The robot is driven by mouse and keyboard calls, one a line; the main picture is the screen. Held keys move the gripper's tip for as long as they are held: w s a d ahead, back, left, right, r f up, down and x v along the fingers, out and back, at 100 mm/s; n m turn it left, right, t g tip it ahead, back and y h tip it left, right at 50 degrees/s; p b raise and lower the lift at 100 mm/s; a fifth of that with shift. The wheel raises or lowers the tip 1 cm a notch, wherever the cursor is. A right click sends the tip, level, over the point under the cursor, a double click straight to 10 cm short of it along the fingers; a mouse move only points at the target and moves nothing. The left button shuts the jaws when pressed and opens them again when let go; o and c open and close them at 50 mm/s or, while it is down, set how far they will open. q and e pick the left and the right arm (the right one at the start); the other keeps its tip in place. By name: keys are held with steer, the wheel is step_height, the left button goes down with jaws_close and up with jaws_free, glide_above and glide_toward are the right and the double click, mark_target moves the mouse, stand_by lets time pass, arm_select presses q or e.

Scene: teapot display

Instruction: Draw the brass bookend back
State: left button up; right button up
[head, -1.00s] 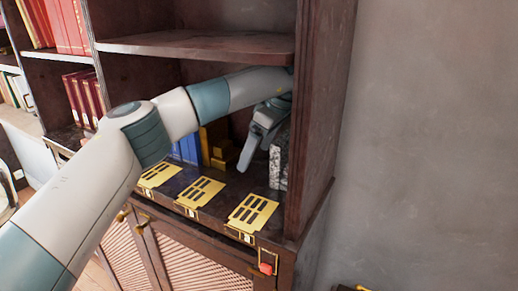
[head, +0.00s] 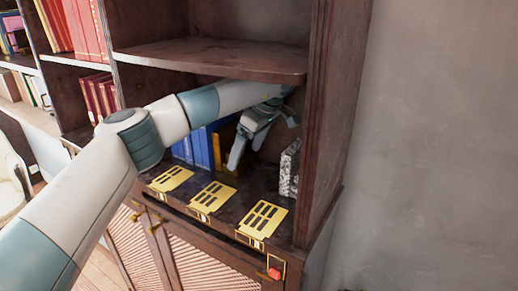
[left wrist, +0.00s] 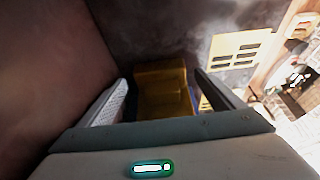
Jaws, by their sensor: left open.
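The brass bookend (head: 226,139) stands in the shelf bay, to the right of the blue books (head: 198,148). My left gripper (head: 246,156) is inside the bay, in front of it and a little to its right, and hides part of it. In the left wrist view the stepped golden bookend (left wrist: 164,92) shows between the two spread fingers (left wrist: 161,78). The left gripper is open; whether a finger touches the brass I cannot tell. My right gripper is not in view.
A speckled black-and-white block (head: 289,169) stands near the bay's right wall. Yellow slotted plates (head: 213,195) lie along the shelf's front edge. The upper shelf board (head: 215,62) runs just above my left arm. The shelf between the gripper and the plates is bare.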

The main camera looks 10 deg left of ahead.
mark_target(231, 145)
arm_select(q)
steer(key=a+p, duration=0.1)
steer(key=w+a, duration=0.1)
steer(key=a, duration=0.1)
steer(key=a+p, duration=0.1)
steer(key=a, duration=0.1)
steer(key=shift+w+a+r+p, duration=0.1)
steer(key=shift+w+r+p, duration=0.05)
steer(key=shift+w+p, duration=0.2)
steer(key=shift+w+f+p, duration=0.1)
steer(key=shift+f+p, duration=0.4)
steer(key=shift+f, duration=0.15)
steer(key=c, duration=1.9)
